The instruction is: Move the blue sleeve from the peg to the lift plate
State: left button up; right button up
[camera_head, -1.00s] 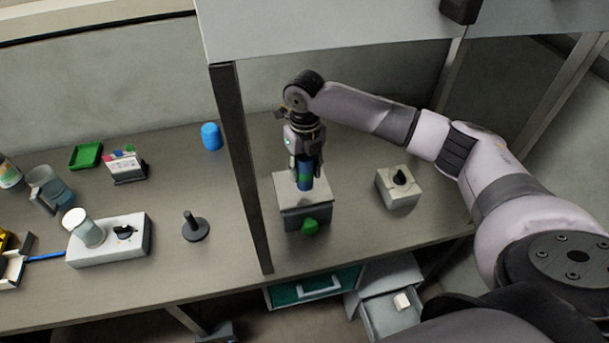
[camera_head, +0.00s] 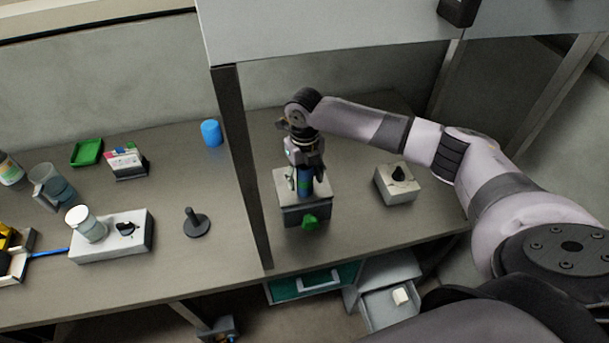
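The blue sleeve (camera_head: 304,186) stands upright on the pale top of the lift plate (camera_head: 320,188), a box with a green knob on its front. My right gripper (camera_head: 305,176) points down over the sleeve. Its fingers are on either side of the sleeve and look spread, with the sleeve showing between them. The gripper hides the sleeve's upper part. The dark peg (camera_head: 197,222) stands bare on its round base, left of the frame post. My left gripper is not in view.
A grey post (camera_head: 246,165) stands close left of the lift plate. A box with a black knob (camera_head: 398,184) is to the right. Left are a blue cylinder (camera_head: 211,133), a green tray (camera_head: 87,152) and a white device (camera_head: 135,240). The table around the peg is clear.

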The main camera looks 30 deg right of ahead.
jog(key=shift+r, duration=0.45)
notch_tip(320, 180, up, 12)
jog(key=b, duration=0.4)
jog(key=shift+f, duration=0.25)
jog(key=shift+f, duration=0.1)
